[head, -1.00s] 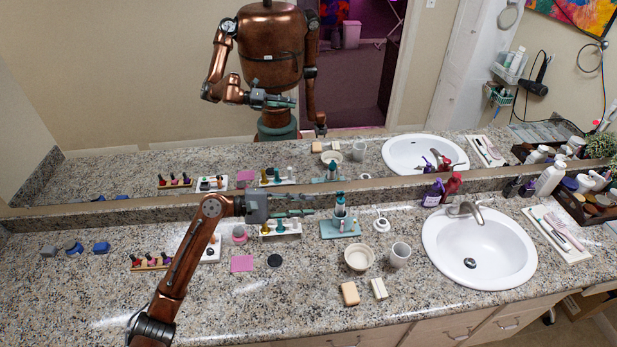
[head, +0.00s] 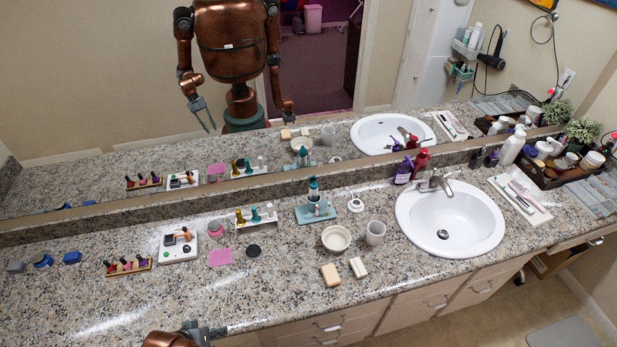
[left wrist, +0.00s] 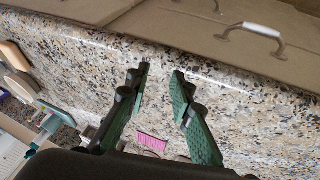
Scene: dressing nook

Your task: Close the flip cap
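A teal bottle with a dark top (head: 313,190) stands upright on a teal tray (head: 303,215) at the back of the counter. It is too small to tell whether its top is a flip cap, or whether it is open or closed. The bottle also shows at the left edge of the left wrist view (left wrist: 47,129). My left gripper (head: 210,332) is at the counter's front edge, well apart from the bottle. The left wrist view shows its two green fingers (left wrist: 160,82) spread with nothing between them. My right gripper shows only as a small mirror reflection.
A white rack of small bottles (head: 256,220), a pink mat (head: 220,257) and a black disc (head: 253,250) lie left of the tray. A bowl (head: 336,238), a cup (head: 375,233) and soap bars (head: 330,275) stand in front. The front-left counter is mostly clear.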

